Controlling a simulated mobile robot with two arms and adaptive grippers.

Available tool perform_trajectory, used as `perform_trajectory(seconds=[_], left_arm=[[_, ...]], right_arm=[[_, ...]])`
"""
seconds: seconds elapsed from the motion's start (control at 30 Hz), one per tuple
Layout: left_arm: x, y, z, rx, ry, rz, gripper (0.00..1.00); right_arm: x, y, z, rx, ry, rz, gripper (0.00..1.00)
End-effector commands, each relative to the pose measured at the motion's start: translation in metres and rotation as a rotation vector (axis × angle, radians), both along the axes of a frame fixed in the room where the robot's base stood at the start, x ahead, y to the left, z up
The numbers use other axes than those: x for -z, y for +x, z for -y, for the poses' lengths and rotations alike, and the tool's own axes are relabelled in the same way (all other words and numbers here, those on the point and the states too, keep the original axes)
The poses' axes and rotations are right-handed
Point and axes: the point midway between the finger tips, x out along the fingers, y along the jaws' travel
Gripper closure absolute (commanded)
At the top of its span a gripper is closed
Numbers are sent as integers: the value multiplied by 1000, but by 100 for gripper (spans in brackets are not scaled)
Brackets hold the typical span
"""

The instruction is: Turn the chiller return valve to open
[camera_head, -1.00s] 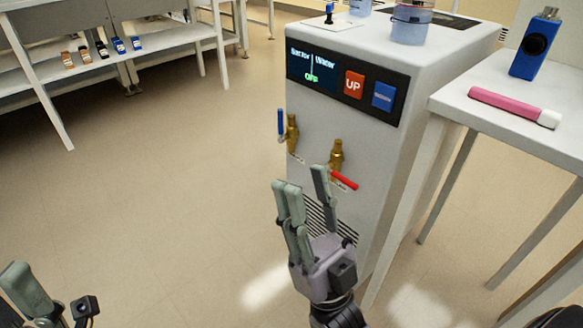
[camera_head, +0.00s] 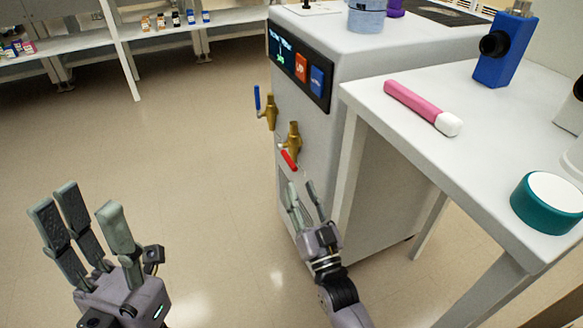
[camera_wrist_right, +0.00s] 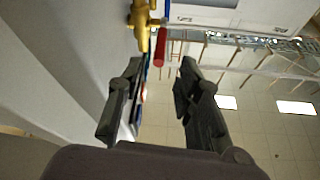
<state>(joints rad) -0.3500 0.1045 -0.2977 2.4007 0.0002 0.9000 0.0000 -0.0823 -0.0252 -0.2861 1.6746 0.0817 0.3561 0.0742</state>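Two brass valves sit on the front of the white chiller (camera_head: 330,165). One has a blue handle (camera_head: 257,97), standing upright. The lower one (camera_head: 293,138) has a red handle (camera_head: 289,159), slanting down to the right. I cannot read which one is the return valve. My right gripper (camera_head: 302,187) is open and empty, just below the red handle and apart from it. In the right wrist view the red handle (camera_wrist_right: 160,47) lies ahead of the gap between the open fingertips (camera_wrist_right: 161,66). My left gripper (camera_head: 88,205) is open and empty over the floor at the left.
A white table (camera_head: 400,120) stands close on the right, with a pink and white stick (camera_head: 420,105), a blue device (camera_head: 503,48) and a teal round container (camera_head: 546,203). A shelf bench (camera_head: 160,38) is at the back left. The floor between is clear.

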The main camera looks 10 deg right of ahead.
Motion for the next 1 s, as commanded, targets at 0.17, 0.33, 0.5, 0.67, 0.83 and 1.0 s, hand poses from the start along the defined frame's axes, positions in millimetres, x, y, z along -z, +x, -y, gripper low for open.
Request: perform_trajectory(seconds=[0.17,0.33,0.5,0.67,0.83,1.0], left_arm=[[14,1,0,-1,4,-6,60],[12,5,1,-2,8,11,60],[4,5,2,-1,4,40,60],[-1,3,1,-2,-2,51,60],[-1,3,1,-1,-6,51,60],[0,4,1,-1,-6,49,60]], right_arm=[[-13,35,-8,0,0,5,68],[-23,58,-14,1,0,2,68],[-28,70,-16,0,-1,0,68],[-30,72,-17,1,-2,-1,68],[-30,72,-17,0,-1,-1,69],[-30,71,-17,0,-1,0,80]])
